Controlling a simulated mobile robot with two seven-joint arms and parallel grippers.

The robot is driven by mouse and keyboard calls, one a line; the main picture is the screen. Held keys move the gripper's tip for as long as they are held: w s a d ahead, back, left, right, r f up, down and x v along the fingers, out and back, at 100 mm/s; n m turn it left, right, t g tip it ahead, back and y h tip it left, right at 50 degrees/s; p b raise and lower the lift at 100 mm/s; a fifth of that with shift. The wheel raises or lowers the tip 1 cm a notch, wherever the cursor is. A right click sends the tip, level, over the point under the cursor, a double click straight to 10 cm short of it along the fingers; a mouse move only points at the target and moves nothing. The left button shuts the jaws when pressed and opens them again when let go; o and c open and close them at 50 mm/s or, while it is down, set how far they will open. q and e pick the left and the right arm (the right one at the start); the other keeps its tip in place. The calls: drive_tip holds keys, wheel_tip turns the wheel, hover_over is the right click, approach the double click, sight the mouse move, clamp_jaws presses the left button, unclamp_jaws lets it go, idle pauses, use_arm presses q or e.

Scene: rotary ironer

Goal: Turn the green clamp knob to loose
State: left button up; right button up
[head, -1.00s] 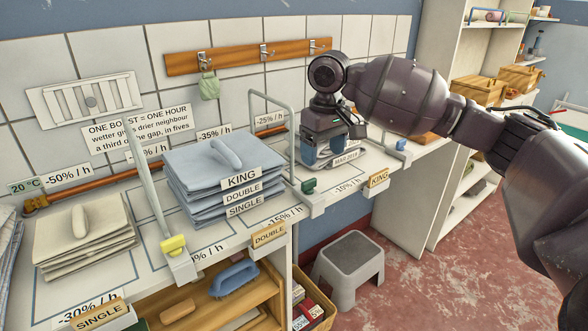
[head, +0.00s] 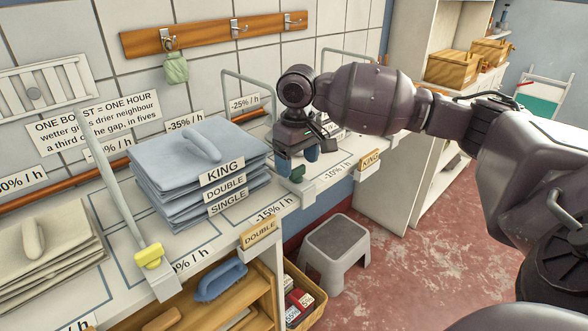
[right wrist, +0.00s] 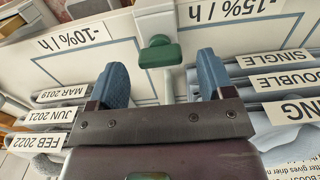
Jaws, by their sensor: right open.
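The green clamp knob (head: 297,174) sits on the white clamp block at the shelf's front edge, at the foot of a wire divider. It also shows in the right wrist view (right wrist: 160,54), where its bar lies crosswise in the picture. No mark shows whether it is loose or tight. My right gripper (head: 297,160) is open and empty, pointing down just over the knob. In the right wrist view its blue fingers (right wrist: 161,76) are spread, with the knob between their lines, just beyond the tips. My left gripper is not in view.
A folded blue stack (head: 200,150) is left of the gripper. A yellow knob (head: 149,257) is on the nearer divider. A wire divider (head: 247,92) stands behind the gripper. Labelled stacks (right wrist: 55,115) lie on the other side. A grey stool (head: 336,240) is below.

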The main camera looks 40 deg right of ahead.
wheel_tip(320, 180, down, 2)
idle(0.4)
